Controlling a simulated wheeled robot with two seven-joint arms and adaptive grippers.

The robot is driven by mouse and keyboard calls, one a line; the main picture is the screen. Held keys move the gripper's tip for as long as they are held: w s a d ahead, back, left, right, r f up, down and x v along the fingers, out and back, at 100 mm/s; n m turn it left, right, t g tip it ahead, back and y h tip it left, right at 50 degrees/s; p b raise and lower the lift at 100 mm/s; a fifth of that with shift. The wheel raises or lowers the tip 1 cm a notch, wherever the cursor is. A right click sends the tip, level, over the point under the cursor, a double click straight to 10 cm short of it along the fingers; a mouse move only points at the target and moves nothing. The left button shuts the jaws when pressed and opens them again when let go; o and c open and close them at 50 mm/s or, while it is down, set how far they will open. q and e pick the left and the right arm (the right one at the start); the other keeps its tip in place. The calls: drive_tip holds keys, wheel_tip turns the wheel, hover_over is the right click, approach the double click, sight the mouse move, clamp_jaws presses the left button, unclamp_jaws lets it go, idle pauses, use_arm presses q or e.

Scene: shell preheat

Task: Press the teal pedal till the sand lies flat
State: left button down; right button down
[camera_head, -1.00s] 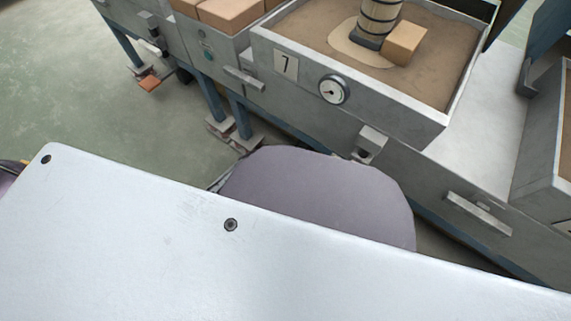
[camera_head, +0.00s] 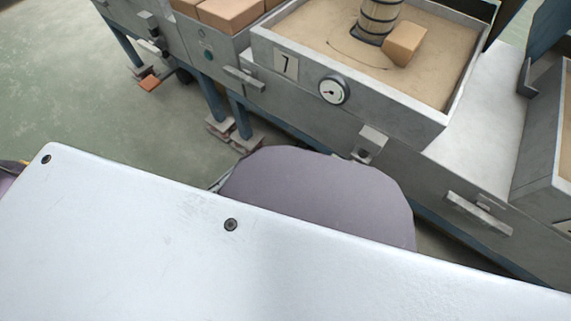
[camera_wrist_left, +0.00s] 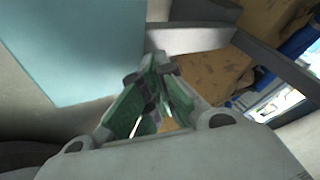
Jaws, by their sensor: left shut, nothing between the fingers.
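The sand (camera_head: 440,72) lies in the grey bin (camera_head: 395,108) marked 7, at the upper right of the head view. It looks pale and fairly even, with a thin curved line near the ringed post (camera_head: 376,14). A tan block (camera_head: 404,44) sits in the sand beside the post. In the left wrist view, my left gripper (camera_wrist_left: 150,78) has its green fingers together and empty. A flat pale teal surface (camera_wrist_left: 80,50) lies to their upper left; I cannot tell whether it is the pedal or whether the fingers touch it. My right gripper is not in view.
A round gauge (camera_head: 333,90) is on the bin's front. An orange pedal (camera_head: 150,84) is low at the left, and reddish pedals (camera_head: 222,130) are near the bench legs. Cardboard-coloured blocks (camera_head: 230,12) sit in the neighbouring bin. Open green floor (camera_head: 70,100) lies left.

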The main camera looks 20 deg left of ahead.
use_arm(q)
drive_tip(key=shift+s+f, duration=0.25)
drive_tip(key=shift+f, duration=0.55)
idle(1.2)
drive_tip(key=shift+r, duration=0.1)
drive_tip(key=shift+w+r+p, duration=0.15)
drive_tip(key=shift+r+p, duration=0.95)
drive_tip(key=shift+r, duration=0.35)
drive_tip(key=shift+w+r+p, duration=0.15)
drive_tip(key=shift+r+p, duration=0.9)
drive_tip(key=shift+r, duration=0.35)
drive_tip(key=shift+r, duration=0.1)
drive_tip(key=shift+w+r+p, duration=0.15)
drive_tip(key=shift+r+p, duration=1.6)
drive_tip(key=shift+r, duration=0.7)
drive_tip(key=shift+d, duration=0.1)
